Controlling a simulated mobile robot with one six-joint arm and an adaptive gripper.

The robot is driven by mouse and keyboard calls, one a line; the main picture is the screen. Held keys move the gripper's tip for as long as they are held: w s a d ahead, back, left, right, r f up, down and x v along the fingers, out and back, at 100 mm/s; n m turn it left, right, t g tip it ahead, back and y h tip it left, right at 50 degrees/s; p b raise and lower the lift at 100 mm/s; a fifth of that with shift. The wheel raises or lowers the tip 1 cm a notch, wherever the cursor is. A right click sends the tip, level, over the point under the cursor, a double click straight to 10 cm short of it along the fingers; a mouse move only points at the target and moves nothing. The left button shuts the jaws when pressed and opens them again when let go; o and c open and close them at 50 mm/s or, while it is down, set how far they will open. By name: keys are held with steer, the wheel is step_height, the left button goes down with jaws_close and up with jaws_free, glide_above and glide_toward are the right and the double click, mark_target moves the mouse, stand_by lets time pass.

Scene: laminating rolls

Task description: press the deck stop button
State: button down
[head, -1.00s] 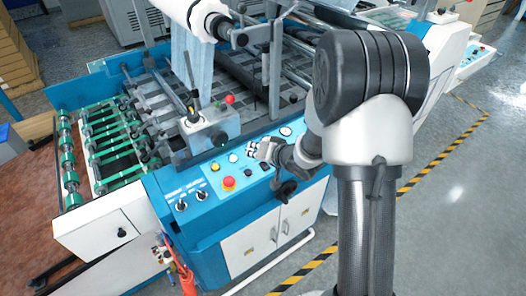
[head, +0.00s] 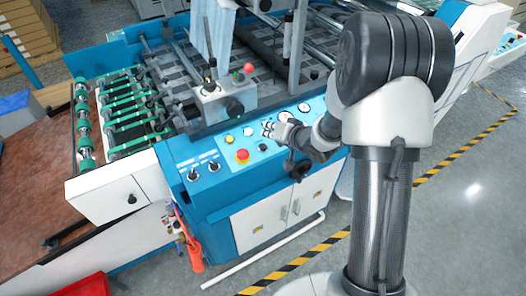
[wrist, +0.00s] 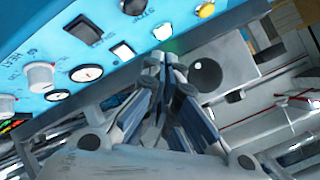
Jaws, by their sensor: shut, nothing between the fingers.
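The blue control panel (head: 215,172) carries a red round button (head: 242,155) with a yellow button (head: 229,139) just above it. A red knob (head: 249,69) tops the grey box behind. I cannot read which one is the deck stop. My gripper (head: 268,130) is shut and empty, over the panel to the right of the red button. A yellow button (wrist: 206,10) is at the top there. Contact with the panel cannot be told.
Dials (wrist: 86,73), white knobs (wrist: 40,75) and black switches (wrist: 83,29) crowd the panel. The grey box (head: 222,102) stands behind it. Green rollers (head: 125,110) are at the left. Open floor lies beyond the striped floor tape (head: 330,243).

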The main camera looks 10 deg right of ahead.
mark_target(266, 147)
steer(key=f+b, duration=0.1)
steer(key=f, duration=0.1)
steer(key=w+f+b, duration=0.1)
steer(key=f, duration=0.1)
steer(key=shift+a+f+b, duration=0.15)
steer(key=shift+f+b, duration=0.2)
stand_by(1.1)
steer(key=shift+w+f, duration=0.1)
steer(key=shift+f, duration=0.3)
steer(key=shift+w+a+f+b, duration=0.1)
steer(key=shift+f+b, duration=0.25)
steer(key=shift+f, duration=0.05)
stand_by(0.5)
steer(key=shift+r, duration=0.1)
steer(key=shift+s+r+p, duration=0.2)
steer(key=shift+r+p, duration=0.55)
steer(key=shift+p, duration=0.1)
steer(key=r+p, duration=0.3)
steer(key=s+r+p, duration=0.1)
steer(key=r, duration=0.1)
steer(key=shift+d+p, duration=0.25)
steer(key=shift+p, duration=0.1)
stand_by(0.6)
